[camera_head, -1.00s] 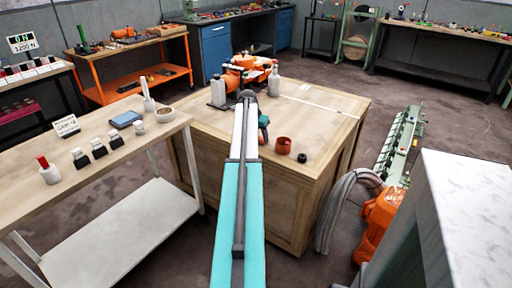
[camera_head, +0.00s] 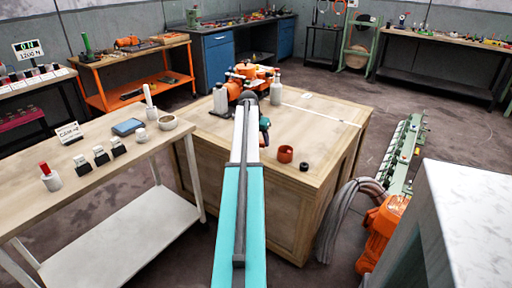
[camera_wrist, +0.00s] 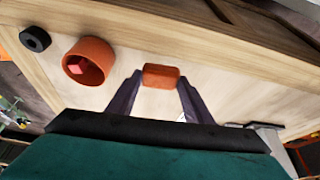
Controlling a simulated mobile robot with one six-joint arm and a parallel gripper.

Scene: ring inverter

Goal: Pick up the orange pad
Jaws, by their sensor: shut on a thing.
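The orange pad (camera_wrist: 161,76) is a small rounded block in the wrist view. It sits between the tips of the two dark fingers of my gripper (camera_wrist: 160,80), which is shut on it. Pale wooden crate top lies behind the pad; I cannot tell whether the pad touches it. In the head view my arm reaches over the wooden crate (camera_head: 340,108) and hides the pad and the fingers.
An orange cup (camera_wrist: 88,60) and a black ring (camera_wrist: 35,39) stand beside the pad, left in the wrist view. The crate's right side is mostly clear.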

